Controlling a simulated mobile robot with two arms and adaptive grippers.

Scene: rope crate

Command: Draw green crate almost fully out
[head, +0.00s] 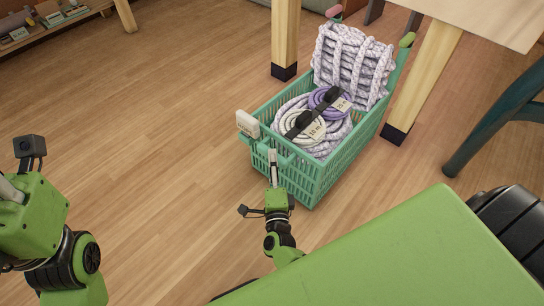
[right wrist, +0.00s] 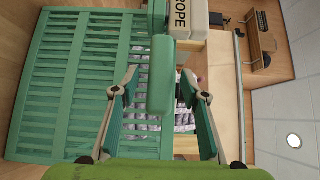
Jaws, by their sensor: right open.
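The green crate (head: 329,171) stands on the floor, its far part between the table legs. It holds coiled white and purple ropes (head: 318,112) and a tall bundle of pale rope (head: 352,65). A white tag (head: 248,123) hangs at its near left corner; it reads ROPE in the right wrist view (right wrist: 189,65). My right gripper (head: 272,155) is open at the crate's near end. In the right wrist view the crate's green handle (right wrist: 161,80) shows between the open fingers; contact cannot be told. My left gripper (head: 10,190) is at the left edge, away from the crate, its fingers mostly hidden.
Wooden table legs (head: 285,38) (head: 425,80) stand on both sides of the crate, under a light tabletop (head: 490,18). A dark green chair leg (head: 497,110) is at the right. The wooden floor left of the crate is clear. A low shelf (head: 60,30) is at the far left.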

